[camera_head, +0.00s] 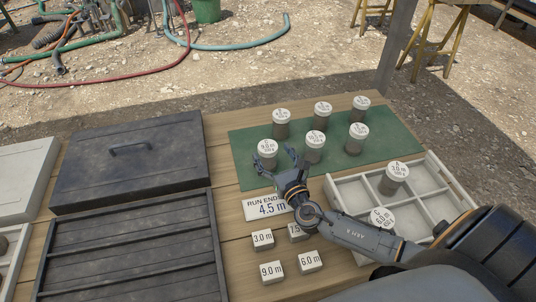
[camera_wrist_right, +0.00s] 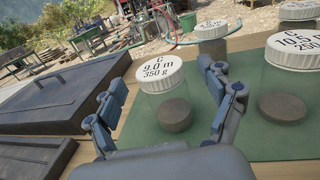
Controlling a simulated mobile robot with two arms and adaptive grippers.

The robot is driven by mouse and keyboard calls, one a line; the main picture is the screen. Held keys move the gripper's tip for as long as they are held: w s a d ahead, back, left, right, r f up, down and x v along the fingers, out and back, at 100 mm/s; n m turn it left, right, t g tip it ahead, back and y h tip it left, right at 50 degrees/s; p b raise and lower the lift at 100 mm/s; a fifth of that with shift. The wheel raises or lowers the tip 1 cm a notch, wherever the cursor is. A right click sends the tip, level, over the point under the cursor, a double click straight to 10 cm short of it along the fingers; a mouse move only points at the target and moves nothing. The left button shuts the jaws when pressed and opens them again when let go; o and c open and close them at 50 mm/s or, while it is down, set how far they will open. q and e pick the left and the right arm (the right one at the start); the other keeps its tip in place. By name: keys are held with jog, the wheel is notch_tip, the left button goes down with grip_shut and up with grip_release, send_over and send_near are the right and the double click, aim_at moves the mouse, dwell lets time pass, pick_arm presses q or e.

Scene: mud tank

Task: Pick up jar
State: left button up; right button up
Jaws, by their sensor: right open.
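Several clear jars with white lids and dark sediment stand upright on a green mat (camera_head: 240,151). The front-left jar (camera_head: 267,149) also shows in the right wrist view (camera_wrist_right: 163,78), its lid marked C, 9.0 m, 350 g. My right gripper (camera_head: 274,160) is open and empty at the mat's front edge, close in front of this jar. In the wrist view its fingers stand to either side of the jar, which appears just beyond them. Part of the jar's lower body is hidden in the head view. My left gripper is not in view.
A neighbouring jar (camera_head: 314,144) stands close to the right. A divided white tray (camera_head: 347,192) holds two jars. A run-end sign (camera_head: 262,209) and small number blocks (camera_head: 272,271) lie below my gripper. A dark lidded case (camera_head: 130,165) is at left.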

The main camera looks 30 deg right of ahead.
jog(key=w, duration=0.3)
jog(key=shift+w+d, duration=0.1)
jog(key=c, duration=1.5)
jog(key=shift+r, duration=0.1)
jog(key=shift+c, duration=0.5)
